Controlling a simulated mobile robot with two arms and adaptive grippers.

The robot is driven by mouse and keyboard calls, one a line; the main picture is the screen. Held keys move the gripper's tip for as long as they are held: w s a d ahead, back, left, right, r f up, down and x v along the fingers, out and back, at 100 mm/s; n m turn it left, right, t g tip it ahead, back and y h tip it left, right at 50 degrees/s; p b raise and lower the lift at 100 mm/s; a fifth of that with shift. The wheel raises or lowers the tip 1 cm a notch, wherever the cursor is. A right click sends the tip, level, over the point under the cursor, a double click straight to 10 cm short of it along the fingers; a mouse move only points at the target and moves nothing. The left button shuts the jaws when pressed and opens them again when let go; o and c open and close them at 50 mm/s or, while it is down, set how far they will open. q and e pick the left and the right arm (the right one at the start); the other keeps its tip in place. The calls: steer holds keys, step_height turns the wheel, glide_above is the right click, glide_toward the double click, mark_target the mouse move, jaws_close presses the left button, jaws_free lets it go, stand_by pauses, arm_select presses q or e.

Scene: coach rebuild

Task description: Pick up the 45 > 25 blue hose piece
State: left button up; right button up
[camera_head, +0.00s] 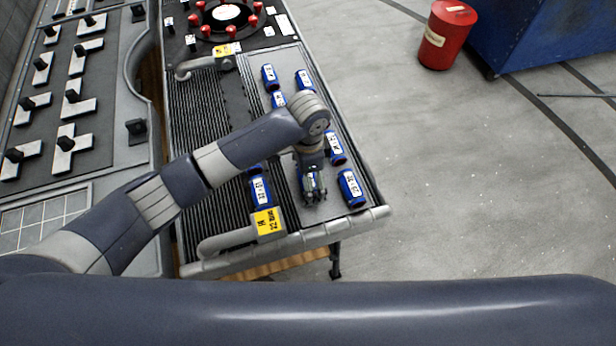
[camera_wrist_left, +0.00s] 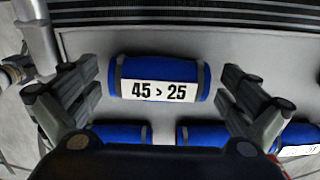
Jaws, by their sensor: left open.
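The 45 > 25 blue hose piece (camera_wrist_left: 160,77) lies on a grey surface in the left wrist view, its white label facing the camera. It has a dark band near each end. My left gripper (camera_wrist_left: 168,95) is open, with one finger to either side of the piece and a visible gap on both sides. In the head view my left gripper (camera_head: 312,190) points down over the grey panel among blue hose pieces. My right gripper is not in view.
Other blue hose pieces (camera_head: 351,188) lie on the panel; some also show low in the left wrist view (camera_wrist_left: 203,135). A grey handle (camera_head: 222,243) with a yellow tag is near the front edge. A red drum (camera_head: 445,40) stands on open floor to the right.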

arm_select(q)
steer(key=shift+c, duration=0.6)
steer(key=c, duration=1)
steer(key=shift+c, duration=0.2)
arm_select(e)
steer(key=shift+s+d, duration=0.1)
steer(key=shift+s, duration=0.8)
arm_select(q)
steer(key=shift+r, duration=0.1)
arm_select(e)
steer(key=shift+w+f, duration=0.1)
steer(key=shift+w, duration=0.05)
